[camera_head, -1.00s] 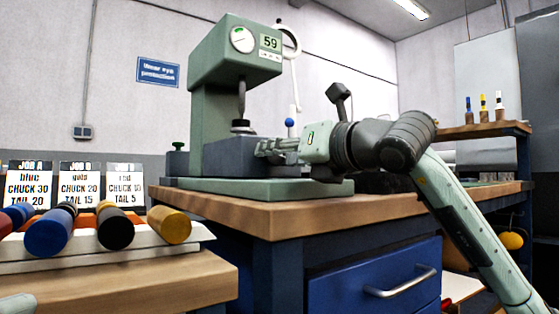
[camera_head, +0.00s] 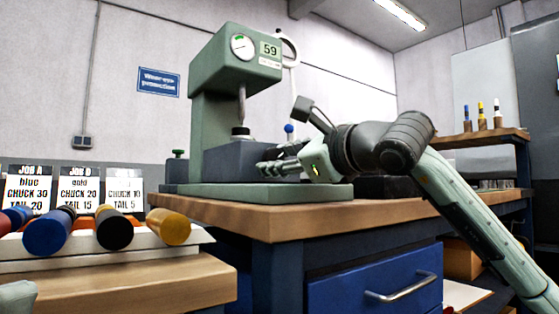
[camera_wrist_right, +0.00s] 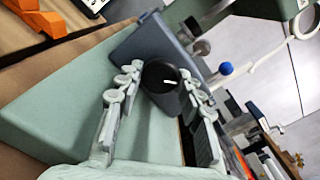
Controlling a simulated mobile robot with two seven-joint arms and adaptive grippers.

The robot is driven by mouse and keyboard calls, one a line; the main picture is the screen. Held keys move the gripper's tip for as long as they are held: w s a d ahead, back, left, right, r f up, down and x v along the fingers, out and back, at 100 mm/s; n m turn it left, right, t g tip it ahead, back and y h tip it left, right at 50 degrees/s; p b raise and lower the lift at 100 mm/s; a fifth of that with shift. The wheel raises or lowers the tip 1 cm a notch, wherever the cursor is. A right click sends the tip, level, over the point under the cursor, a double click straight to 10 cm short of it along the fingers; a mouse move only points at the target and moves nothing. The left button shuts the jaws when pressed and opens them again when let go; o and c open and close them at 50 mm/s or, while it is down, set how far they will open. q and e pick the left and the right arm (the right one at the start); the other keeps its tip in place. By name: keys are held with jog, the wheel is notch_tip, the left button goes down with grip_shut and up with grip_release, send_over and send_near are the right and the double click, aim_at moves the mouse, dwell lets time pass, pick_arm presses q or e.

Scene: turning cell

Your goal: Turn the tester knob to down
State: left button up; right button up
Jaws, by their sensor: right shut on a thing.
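The green tester (camera_head: 228,62) stands on the wooden bench, with a dial and a display reading 59. Its knob (camera_wrist_right: 158,74), black with a short white mark, is on the dark block (camera_head: 235,157) at its base. In the right wrist view the mark points toward the right of the picture. My right gripper (camera_head: 262,167) reaches the block from the right, and the wrist view shows its fingers (camera_wrist_right: 160,84) on both sides of the knob, shut on it. The knob is hidden by the fingers in the head view.
A blue-topped lever (camera_head: 289,129) rises just behind my right gripper. A rack with several coloured cylinders (camera_head: 110,230) and job cards (camera_head: 75,190) stand at the left. The bench edge (camera_head: 290,228) and a blue drawer (camera_head: 375,280) lie below my right arm.

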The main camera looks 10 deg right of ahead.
jog(key=n, duration=0.4)
jog(key=shift+n, duration=0.3)
jog(key=n, duration=0.3)
jog(key=shift+n, duration=1.3)
jog(key=o, duration=0.9)
jog(key=shift+c, duration=0.2)
